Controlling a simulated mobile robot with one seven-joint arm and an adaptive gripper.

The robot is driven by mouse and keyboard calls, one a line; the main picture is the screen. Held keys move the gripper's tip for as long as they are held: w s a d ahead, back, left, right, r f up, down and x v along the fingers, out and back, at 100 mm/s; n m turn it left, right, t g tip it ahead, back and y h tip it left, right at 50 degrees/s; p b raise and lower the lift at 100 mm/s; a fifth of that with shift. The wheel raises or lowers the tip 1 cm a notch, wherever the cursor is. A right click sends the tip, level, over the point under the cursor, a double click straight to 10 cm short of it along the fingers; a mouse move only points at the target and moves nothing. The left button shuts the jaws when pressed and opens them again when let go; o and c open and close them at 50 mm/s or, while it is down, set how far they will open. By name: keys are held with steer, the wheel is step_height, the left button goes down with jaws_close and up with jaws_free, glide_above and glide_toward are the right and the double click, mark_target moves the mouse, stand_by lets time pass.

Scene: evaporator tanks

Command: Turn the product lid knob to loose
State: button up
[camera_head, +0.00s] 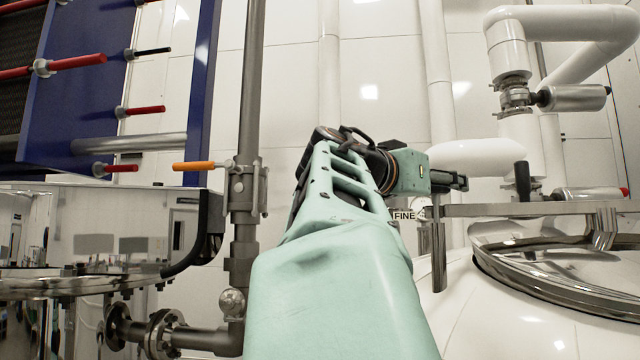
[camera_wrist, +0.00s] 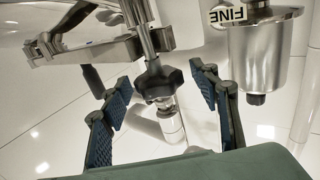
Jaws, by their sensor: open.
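A black lobed knob (camera_wrist: 160,77) sits on a steel threaded rod at the end of the lid's clamp bar (camera_wrist: 85,48) in the wrist view. My gripper (camera_wrist: 159,84) is open, with one blue-padded finger to the left of the knob and one to the right. Gaps show on both sides, so neither finger appears to touch it. In the head view my gripper (camera_head: 457,182) is above the near end of the clamp bar (camera_head: 540,209). The round steel lid (camera_head: 570,262) lies on the white tank at right. I cannot make out the knob in the head view.
A steel cylinder (camera_wrist: 262,58) with a FINE label stands right of the fingers in the wrist view. A black handle (camera_head: 522,181) rises from the clamp bar. White pipes are behind.

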steer(key=shift+c, duration=0.7)
steer(key=c, duration=1)
steer(key=shift+c, duration=0.2)
